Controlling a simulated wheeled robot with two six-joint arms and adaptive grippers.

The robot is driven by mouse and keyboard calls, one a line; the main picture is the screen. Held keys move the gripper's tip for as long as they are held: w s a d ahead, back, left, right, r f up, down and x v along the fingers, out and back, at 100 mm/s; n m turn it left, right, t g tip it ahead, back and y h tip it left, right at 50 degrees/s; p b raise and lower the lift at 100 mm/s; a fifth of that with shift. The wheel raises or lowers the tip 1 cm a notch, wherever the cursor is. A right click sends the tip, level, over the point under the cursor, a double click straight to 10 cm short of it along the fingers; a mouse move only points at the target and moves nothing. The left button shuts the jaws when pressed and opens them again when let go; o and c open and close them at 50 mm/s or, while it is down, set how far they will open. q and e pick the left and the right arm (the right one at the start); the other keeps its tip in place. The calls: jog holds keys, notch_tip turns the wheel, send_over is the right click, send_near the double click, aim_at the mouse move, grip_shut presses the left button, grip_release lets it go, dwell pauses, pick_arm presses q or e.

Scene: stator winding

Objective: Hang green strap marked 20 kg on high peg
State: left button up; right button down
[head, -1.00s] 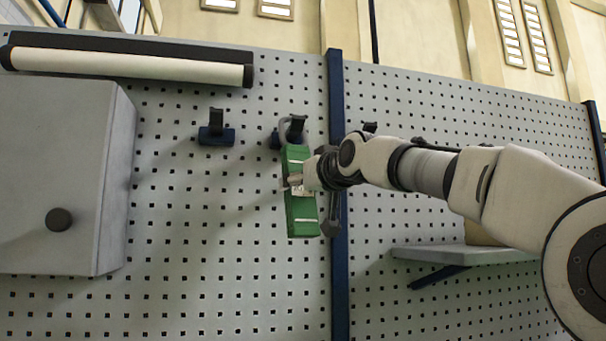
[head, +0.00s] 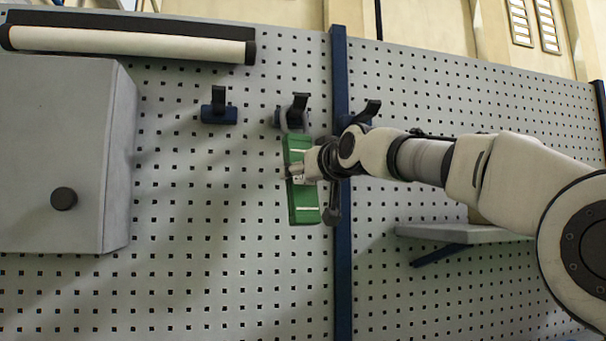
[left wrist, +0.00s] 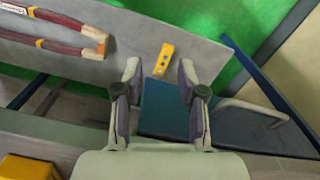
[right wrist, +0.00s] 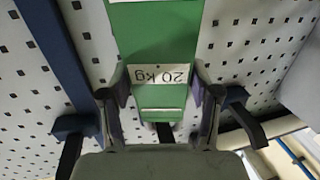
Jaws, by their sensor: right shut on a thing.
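The green strap (head: 302,207) hangs upright just below the middle peg (head: 299,106) on the pegboard. Its grey loop shows at the base of that peg; I cannot tell whether it is around the peg or only in front of it. My right gripper (head: 298,175) is shut on the strap's side edges. In the right wrist view the strap (right wrist: 160,40) stands between both fingers (right wrist: 160,95), and its white label reads 20 kg upside down. My left gripper (left wrist: 160,85) is open and empty, seen only in the left wrist view.
Another peg (head: 218,108) is to the left and one (head: 368,112) to the right, beyond the blue post (head: 340,265). A grey cabinet (head: 60,150) and a shelf (head: 465,233) flank the area. Red-handled tools (left wrist: 70,30) lie near my left gripper.

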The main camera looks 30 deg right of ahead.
jog(key=shift+c, duration=0.9)
grip_release()
jog(key=shift+s, duration=0.15)
